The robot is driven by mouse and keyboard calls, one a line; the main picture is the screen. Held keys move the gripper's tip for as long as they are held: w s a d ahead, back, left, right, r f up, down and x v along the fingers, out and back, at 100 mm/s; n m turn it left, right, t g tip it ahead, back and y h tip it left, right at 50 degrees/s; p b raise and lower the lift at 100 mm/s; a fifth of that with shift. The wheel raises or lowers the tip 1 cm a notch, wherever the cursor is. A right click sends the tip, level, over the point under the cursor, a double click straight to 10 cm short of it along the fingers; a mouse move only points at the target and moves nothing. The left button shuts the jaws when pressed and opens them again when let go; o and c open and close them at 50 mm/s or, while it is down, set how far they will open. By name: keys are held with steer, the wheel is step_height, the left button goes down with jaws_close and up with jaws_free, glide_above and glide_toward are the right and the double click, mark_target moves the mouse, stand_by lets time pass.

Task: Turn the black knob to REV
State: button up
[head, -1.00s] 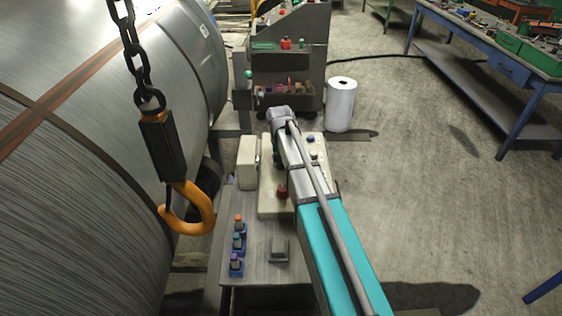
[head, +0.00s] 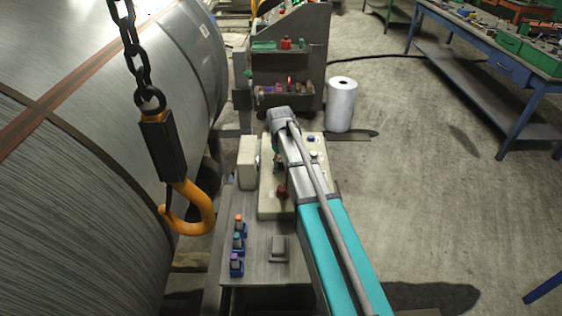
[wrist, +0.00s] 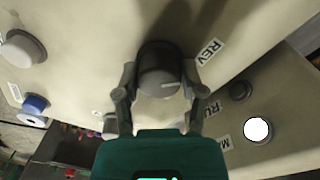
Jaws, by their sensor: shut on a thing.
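The black knob (wrist: 160,68) is at the upper middle of the wrist view, on a cream control panel (wrist: 85,55). My gripper (wrist: 157,88) is shut on it, with one finger on each side. A pale mark shows on the knob's near side; I cannot tell exactly which label it points to. The REV label (wrist: 209,52) is just right of the knob. In the head view the same panel (head: 270,205) lies under my arm, which hides the knob.
On the panel, a grey button (wrist: 22,48), a blue button (wrist: 35,103), a dark button (wrist: 240,91) and a bright white button (wrist: 257,130) surround the knob. In the head view, an orange hook (head: 190,210) hangs left, before a large metal coil (head: 80,180). Open floor lies right.

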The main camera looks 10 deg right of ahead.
stand_by(0.3)
steer(key=o, duration=1.1)
steer(key=shift+o, duration=0.2)
